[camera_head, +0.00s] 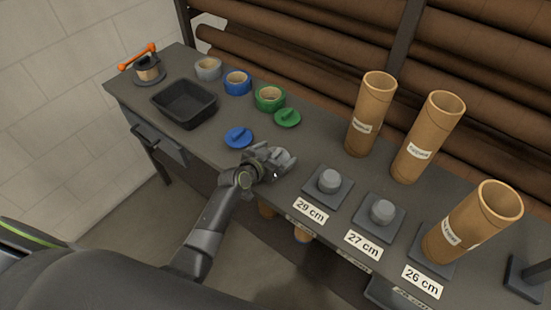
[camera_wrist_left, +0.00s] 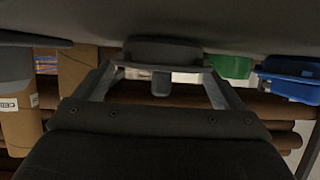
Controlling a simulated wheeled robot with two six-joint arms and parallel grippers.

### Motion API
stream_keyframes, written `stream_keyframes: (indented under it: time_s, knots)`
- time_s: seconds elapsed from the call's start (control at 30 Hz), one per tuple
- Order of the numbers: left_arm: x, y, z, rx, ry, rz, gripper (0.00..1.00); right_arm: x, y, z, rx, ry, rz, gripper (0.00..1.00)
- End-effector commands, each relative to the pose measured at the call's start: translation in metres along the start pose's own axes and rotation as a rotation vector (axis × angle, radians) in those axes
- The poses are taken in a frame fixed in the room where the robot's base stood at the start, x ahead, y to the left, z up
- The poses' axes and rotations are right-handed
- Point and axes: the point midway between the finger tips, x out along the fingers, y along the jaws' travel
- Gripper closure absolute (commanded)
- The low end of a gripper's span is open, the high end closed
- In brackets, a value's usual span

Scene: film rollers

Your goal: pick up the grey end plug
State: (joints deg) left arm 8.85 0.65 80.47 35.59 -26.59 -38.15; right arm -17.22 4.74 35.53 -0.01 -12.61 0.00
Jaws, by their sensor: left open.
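The grey end plug (camera_wrist_left: 164,52) shows in the left wrist view, which looks upside down along the bench. Its flat disc lies against the bench top and its tab points away from the bench. My left gripper (camera_head: 279,157) is open near the front edge of the bench, with its fingers (camera_wrist_left: 160,72) on either side of the plug. Whether a finger touches the plug cannot be told. In the head view the gripper largely hides the plug. My right gripper is not in view.
A blue end plug (camera_head: 238,137) and a green end plug (camera_head: 288,117) lie close by. Tape rolls (camera_head: 270,97) and a black tray (camera_head: 184,103) are farther left. Two grey post stands (camera_head: 329,181) and cardboard tubes (camera_head: 371,112) stand to the right.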

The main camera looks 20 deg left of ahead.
Motion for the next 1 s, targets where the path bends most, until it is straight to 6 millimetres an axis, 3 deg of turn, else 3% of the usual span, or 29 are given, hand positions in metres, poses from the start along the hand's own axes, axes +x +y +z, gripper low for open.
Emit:
stream_keyframes:
  time_s: [0.07, 0.67, 1.0]
  knots:
    - [-0.0001, 0.0001, 0.0001, 0.0, 0.0, 0.0, 0.2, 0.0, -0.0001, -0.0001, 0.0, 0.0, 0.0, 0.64]
    - [-0.0004, 0.0003, 0.0041, -0.001, -0.008, 0.001, 0.99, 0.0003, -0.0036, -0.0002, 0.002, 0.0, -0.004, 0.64]
    - [-0.001, 0.0006, 0.0052, -0.002, -0.013, 0.003, 1.0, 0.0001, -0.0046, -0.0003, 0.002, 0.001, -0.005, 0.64]
